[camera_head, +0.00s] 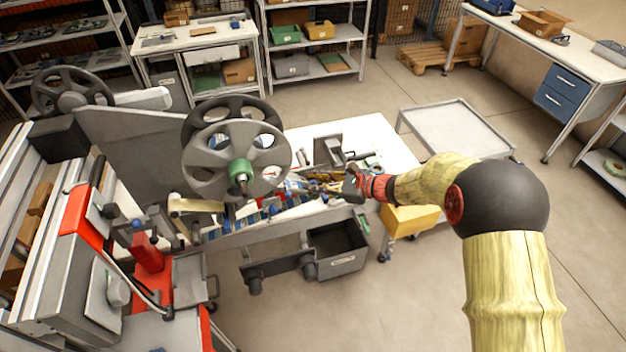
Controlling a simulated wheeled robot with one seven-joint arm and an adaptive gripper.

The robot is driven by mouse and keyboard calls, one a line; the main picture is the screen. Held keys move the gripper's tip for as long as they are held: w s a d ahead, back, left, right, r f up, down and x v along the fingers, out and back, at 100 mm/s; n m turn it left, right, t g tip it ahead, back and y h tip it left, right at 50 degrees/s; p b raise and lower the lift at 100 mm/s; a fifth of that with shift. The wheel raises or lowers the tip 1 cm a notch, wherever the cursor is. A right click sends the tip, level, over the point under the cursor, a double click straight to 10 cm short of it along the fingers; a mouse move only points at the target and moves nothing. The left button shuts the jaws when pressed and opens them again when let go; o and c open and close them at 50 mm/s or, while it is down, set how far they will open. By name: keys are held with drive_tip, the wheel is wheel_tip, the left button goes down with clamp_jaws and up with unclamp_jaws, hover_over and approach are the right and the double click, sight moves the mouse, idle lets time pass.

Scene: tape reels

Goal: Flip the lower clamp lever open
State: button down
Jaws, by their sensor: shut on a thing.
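My gripper (350,185) reaches in from the right, at the end of a yellow-sleeved arm with a red wrist. It is at the right end of the reel machine, over its work rail. It is shut on what appears to be the lower clamp lever; the lever is too small and too covered by the fingers to make out its angle. A grey bracket-like block (329,150) stands just behind the gripper. The large grey reel (207,165) with a green hub (239,172) is left of the gripper, apart from it.
Blue and brown small parts crowd the rail left of my gripper. A dark open bin (338,243) hangs below it. A yellow box (411,219) is under my forearm, and a grey cart (455,128) stands behind. Floor is free in front.

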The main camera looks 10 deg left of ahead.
drive_tip(key=shift+w+r, duration=0.25)
drive_tip(key=shift+r, duration=0.1)
idle(0.4)
drive_tip(key=c, duration=2)
unclamp_jaws()
drive_tip(key=shift+a, duration=0.15)
drive_tip(key=shift+o, duration=1)
drive_tip(key=shift+r, duration=0.1)
drive_tip(key=v, duration=1.2)
drive_tip(key=shift+o, duration=0.2)
drive_tip(key=shift+w, duration=0.1)
